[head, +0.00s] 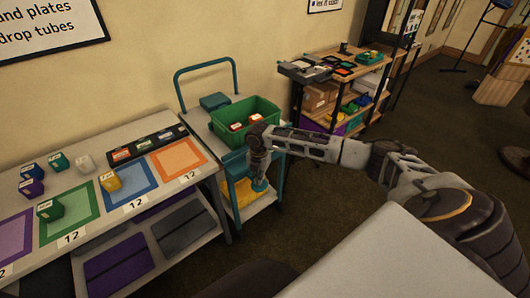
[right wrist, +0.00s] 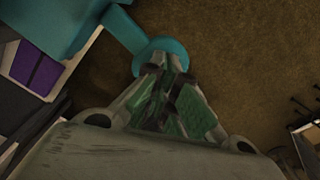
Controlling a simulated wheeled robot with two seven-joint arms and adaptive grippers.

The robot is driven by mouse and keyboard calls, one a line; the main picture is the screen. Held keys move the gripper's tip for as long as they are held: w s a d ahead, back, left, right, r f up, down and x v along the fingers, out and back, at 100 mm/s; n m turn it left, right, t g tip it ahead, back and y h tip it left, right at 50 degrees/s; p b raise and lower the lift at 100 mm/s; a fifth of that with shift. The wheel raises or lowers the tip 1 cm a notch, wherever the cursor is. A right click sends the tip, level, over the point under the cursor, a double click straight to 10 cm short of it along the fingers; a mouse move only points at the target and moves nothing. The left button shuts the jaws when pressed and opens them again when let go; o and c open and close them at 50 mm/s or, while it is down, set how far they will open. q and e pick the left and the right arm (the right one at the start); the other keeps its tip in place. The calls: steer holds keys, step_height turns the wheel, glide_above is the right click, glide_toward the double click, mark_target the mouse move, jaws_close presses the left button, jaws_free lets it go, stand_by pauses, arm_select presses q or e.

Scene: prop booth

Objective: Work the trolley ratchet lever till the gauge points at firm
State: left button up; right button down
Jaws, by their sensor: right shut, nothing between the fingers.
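The trolley (head: 274,190) stands beside the left bench, with a teal frame and a tall teal push handle (head: 205,62). A teal lever with a round, flat end (head: 260,187) sticks out at its near side; that end shows in the right wrist view (right wrist: 170,47) on a short teal arm. My right gripper (head: 259,174) points down at the lever end, shut and empty. In the right wrist view its fingertips (right wrist: 165,68) overlap the edge of the round end; I cannot tell whether they touch. I cannot make out the gauge. My left gripper is out of view.
A green crate (head: 226,121) with red-and-white boxes sits on the trolley top. The bench (head: 85,188) at left carries coloured mats and small blocks. A wooden shelf (head: 348,97) stands behind. Brown floor (head: 320,205) is open right of the trolley.

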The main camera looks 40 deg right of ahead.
steer(key=shift+f, duration=1.1)
steer(key=shift+f+b, duration=0.25)
steer(key=shift+b, duration=0.05)
steer(key=shift+f, duration=0.8)
steer(key=shift+f+b, duration=0.4)
steer(key=shift+f, duration=0.25)
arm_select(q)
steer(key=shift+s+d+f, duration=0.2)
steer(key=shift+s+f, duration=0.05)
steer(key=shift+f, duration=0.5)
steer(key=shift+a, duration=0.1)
